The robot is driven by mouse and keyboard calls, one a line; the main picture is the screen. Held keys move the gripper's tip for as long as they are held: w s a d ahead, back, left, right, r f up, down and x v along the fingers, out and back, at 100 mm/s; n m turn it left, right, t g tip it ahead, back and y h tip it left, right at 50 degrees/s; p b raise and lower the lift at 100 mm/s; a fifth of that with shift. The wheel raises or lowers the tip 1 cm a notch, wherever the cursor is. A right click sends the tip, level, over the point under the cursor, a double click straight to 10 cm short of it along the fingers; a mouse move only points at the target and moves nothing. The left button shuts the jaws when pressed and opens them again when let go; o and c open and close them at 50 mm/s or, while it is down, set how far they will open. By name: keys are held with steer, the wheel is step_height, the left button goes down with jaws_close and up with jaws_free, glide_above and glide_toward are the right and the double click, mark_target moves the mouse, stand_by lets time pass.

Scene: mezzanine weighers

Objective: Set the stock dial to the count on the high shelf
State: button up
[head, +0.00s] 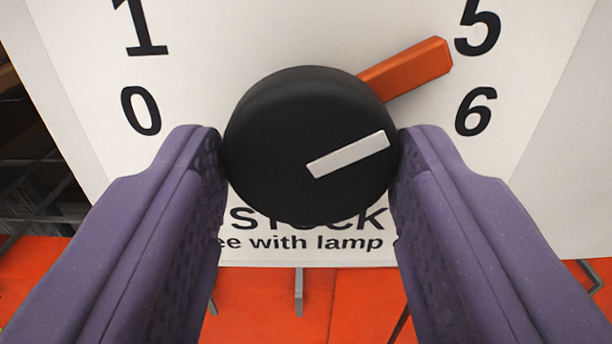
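The stock dial has a round black knob (270,125) with a white bar on its face, slanting up to the right. An orange pointer (415,68) sticks out from behind the knob to the upper right. Its tip lies between the 5 and the 6, close beside the 5. The white dial plate (300,30) shows 0 and 1 at left, 5 and 6 at right; other numbers are out of view. My gripper (310,145) has its two purple fingers against the knob's left and right sides. The high shelf's count is not in view.
Print below the knob reads "STOCK" and "...ee with lamp", partly covered by the knob and my fingers. An orange-red surface (290,300) with grey metal bars lies below the plate. Dark racking (30,170) stands at the left.

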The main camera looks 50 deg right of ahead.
steer(key=c, duration=0.5)
steer(key=shift+o, duration=0.2)
steer(key=shift+n, duration=0.4)
steer(key=n+b, duration=0.1)
steer(key=n, duration=0.3)
steer(key=shift+n, duration=0.3)
steer(key=n, duration=0.6)
steer(key=shift+s+r, duration=0.1)
steer(key=shift+s, duration=0.05)
steer(key=shift+n, duration=0.4)
steer(key=o, duration=1)
